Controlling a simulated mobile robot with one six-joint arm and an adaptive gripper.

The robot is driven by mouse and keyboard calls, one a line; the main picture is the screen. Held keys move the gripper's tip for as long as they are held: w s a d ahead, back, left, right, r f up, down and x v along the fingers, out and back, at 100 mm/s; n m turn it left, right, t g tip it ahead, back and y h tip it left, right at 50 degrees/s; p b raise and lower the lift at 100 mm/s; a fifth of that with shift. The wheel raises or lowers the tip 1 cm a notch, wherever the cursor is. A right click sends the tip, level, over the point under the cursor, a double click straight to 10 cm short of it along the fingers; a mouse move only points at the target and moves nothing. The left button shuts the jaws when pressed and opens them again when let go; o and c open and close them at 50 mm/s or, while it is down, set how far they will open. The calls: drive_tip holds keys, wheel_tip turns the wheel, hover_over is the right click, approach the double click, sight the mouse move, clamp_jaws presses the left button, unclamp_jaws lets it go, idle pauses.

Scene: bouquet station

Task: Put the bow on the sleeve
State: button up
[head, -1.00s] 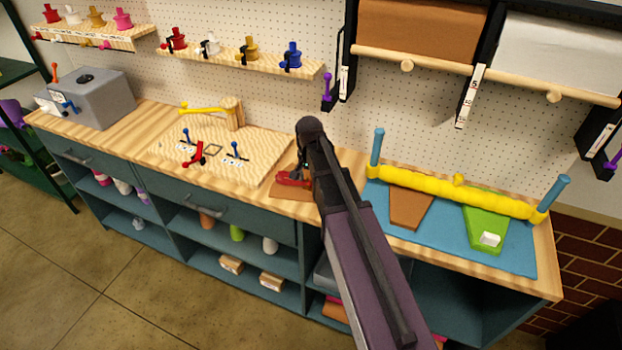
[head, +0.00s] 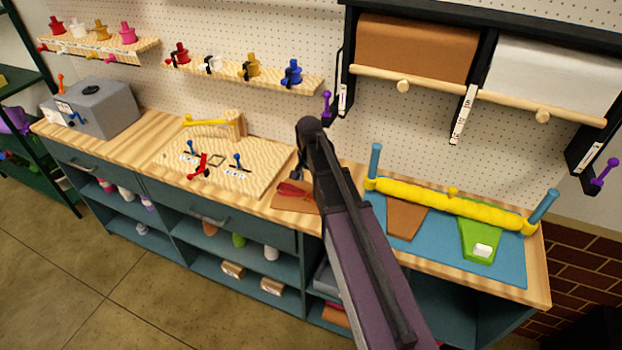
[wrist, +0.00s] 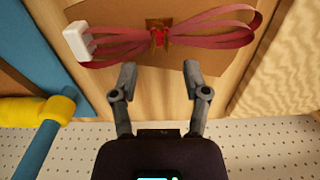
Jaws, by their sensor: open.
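The dark red ribbon bow (wrist: 160,38) lies flat on a brown sheet (wrist: 190,60), which looks like a paper sleeve, with its loops spread left and right. A brown clip-like piece is at its middle, and a white block (wrist: 76,41) is at its left end. In the head view the bow (head: 292,189) lies on the brown sheet (head: 285,204) at the counter's front, partly hidden by my arm. My gripper (wrist: 159,70) is open and empty, its fingertips apart from the bow. In the head view my gripper is mostly hidden behind my arm.
Right of my arm, a blue mat (head: 460,256) holds a brown tapered piece (head: 405,222) and a green one (head: 478,240) under a yellow bar (head: 445,202) between blue posts. To the left is a wooden board (head: 235,180) with small levers. Paper rolls hang above.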

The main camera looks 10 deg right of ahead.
sight(309, 190)
wheel_tip(309, 190, up, 7)
drive_tip(key=p, duration=0.6)
drive_tip(key=shift+s, duration=0.1)
idle(0.6)
drive_tip(key=s+n, duration=0.7)
drive_tip(key=s, duration=0.9)
drive_tip(key=shift+s, duration=0.35)
drive_tip(key=shift+f, duration=0.15)
drive_tip(key=shift+f+b, duration=1.55)
